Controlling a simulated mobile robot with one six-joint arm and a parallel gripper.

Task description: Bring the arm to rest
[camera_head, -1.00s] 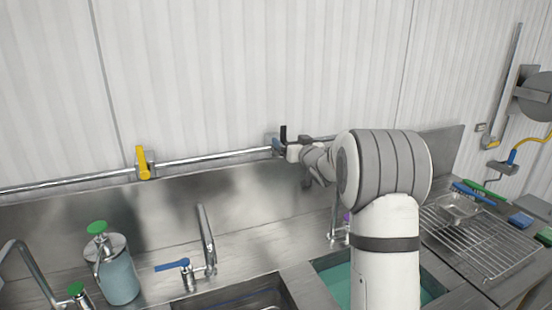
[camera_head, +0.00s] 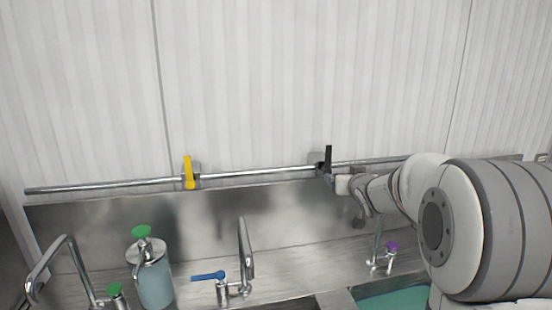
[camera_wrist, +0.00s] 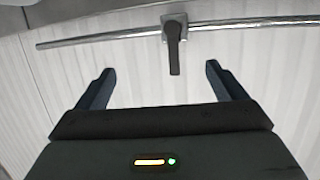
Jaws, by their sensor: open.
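My gripper (camera_wrist: 158,85) is open in the wrist view, its two dark fingers spread apart with nothing between them. A black lever handle (camera_wrist: 174,50) on a wall pipe (camera_wrist: 100,36) hangs in front of the fingertips, apart from both. In the head view my arm reaches in from the right, with its wrist close to the black lever handle (camera_head: 328,158), which points up beside the pipe (camera_head: 250,173). The fingers are hard to make out in the head view.
A yellow lever (camera_head: 189,173) sits on the same pipe to the left. Below are a soap dispenser (camera_head: 152,275), a blue-handled faucet (camera_head: 240,260), a purple-handled faucet (camera_head: 387,255) and a sink with teal water (camera_head: 395,298). The white wall above the pipe is bare.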

